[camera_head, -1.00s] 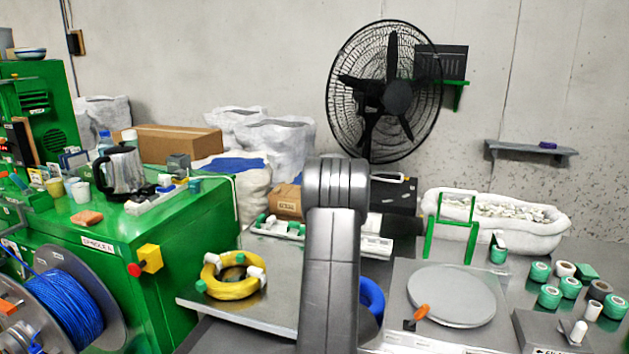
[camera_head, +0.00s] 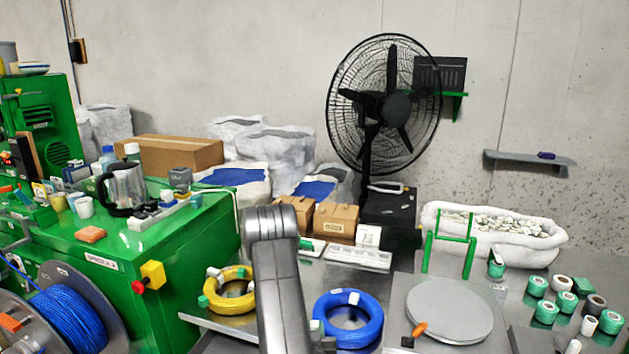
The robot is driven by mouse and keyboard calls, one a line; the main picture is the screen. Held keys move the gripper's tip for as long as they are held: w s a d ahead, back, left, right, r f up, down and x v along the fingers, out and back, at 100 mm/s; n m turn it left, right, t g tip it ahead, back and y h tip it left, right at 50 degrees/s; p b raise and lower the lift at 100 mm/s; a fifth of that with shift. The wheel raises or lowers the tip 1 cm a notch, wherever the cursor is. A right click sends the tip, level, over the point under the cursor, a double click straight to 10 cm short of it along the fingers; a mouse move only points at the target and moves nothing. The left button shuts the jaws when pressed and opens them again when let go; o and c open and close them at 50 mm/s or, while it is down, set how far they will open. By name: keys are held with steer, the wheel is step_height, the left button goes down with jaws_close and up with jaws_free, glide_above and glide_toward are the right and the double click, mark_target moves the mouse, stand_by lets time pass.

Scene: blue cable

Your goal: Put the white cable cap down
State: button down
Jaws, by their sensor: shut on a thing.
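A blue cable coil (camera_head: 371,332) lies on the metal bench, right of my arm. One white cable cap (camera_head: 354,298) is on its upper rim, and another white cap (camera_head: 315,326) is at its left side, close to my arm. A yellow coil (camera_head: 230,306) lies left of my arm with a white cap (camera_head: 213,272) and a green cap on it. My grey arm (camera_head: 275,250) rises from the bottom centre. My gripper does not show clearly, so I cannot see its jaws or which cap they hold.
A grey round plate (camera_head: 450,310) with an orange-handled tool is to the right. Several green and white rolls (camera_head: 546,312) stand beyond it. A green frame (camera_head: 450,243) stands before a white sack. A green machine (camera_head: 150,245) and a blue cable spool (camera_head: 70,310) are at left.

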steer(key=s+f, duration=0.3)
steer(key=shift+f, duration=0.15)
stand_by(0.4)
steer(key=w+r+n+y+b, duration=0.2)
steer(key=w, duration=0.1)
steer(key=w+r+n+y+b, duration=0.1)
steer(key=w+y, duration=0.1)
steer(key=shift+w+a+r, duration=0.15)
steer(key=shift+w+r, duration=0.05)
steer(key=shift+w, duration=0.05)
steer(key=r+n+y+b, duration=0.1)
steer(key=d+r+n+g+y+b, duration=0.1)
steer(key=r+y, duration=0.1)
steer(key=w+r+n+g+y+b, duration=0.1)
steer(key=shift+d+r+b, duration=0.2)
steer(key=shift+r+b, duration=0.1)
steer(key=shift+r, duration=0.1)
steer(key=shift+s+d+r+n+g+y+b, duration=0.25)
steer(key=shift+r+n+g+y, duration=0.15)
steer(key=shift+r+y, duration=0.1)
steer(key=shift+s+d+r+n+g+y+b, duration=0.2)
steer(key=shift+r+n+g+y+b, duration=0.1)
steer(key=shift+r+n+y, duration=0.15)
